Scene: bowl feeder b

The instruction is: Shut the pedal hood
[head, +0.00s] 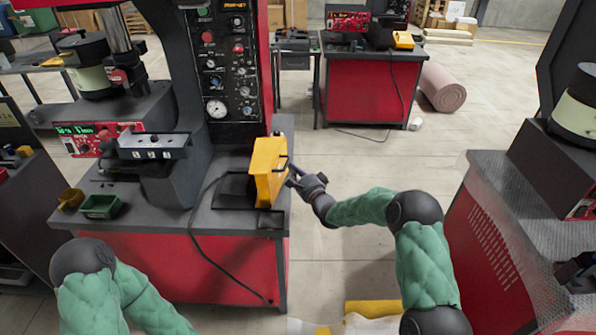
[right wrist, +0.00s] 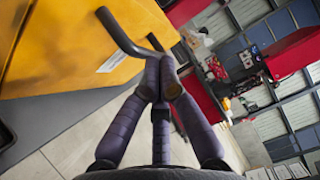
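The yellow pedal hood (head: 267,172) stands upright and raised at the right end of the grey bench top. A dark base part lies at its left. A dark bar handle sticks out from its right side. In the right wrist view the hood (right wrist: 60,45) fills the upper left, and its handle (right wrist: 122,34) runs to my fingertips. My right gripper (head: 293,176) is at the hood's right side; its fingers (right wrist: 161,80) are closed together at the handle and hide part of it. My left gripper is out of the picture; only my left arm shows at the lower left.
The bench (head: 190,262) carries a press column with a gauge panel (head: 228,60), a green bin (head: 100,206) and a small yellow bin (head: 70,199). A black cable hangs over its front. Another red machine bench (head: 500,230) stands at the right. Open floor lies between them.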

